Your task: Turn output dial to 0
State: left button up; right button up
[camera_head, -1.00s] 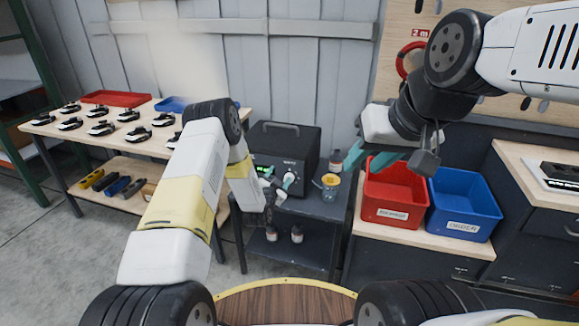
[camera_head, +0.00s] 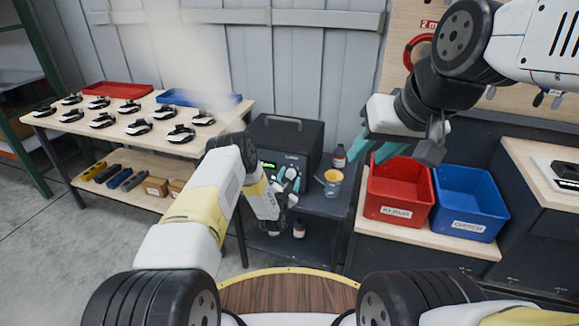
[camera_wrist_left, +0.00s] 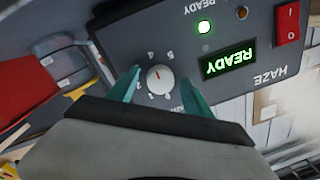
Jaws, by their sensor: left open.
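The haze machine (camera_head: 283,135) is a black box with a top handle, standing on a dark cart. Its output dial (camera_wrist_left: 160,80) is a white round knob with a red mark, ringed by numbers, on the grey front panel. The mark points up in the left wrist view, toward the space between 4 and 5. My left gripper (camera_wrist_left: 160,92) is open, with one teal finger on each side of the dial; I cannot tell whether they touch it. In the head view my left gripper (camera_head: 287,186) covers the dial. My right gripper (camera_head: 377,150) is open and empty above the red bin.
The lit display (camera_wrist_left: 229,61) reads READY, beside a green light (camera_wrist_left: 204,27) and a red switch (camera_wrist_left: 288,22). Red (camera_head: 398,190) and blue (camera_head: 468,200) bins are further right.

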pick_arm(q)
jog(key=shift+w, duration=0.1)
grip_shut()
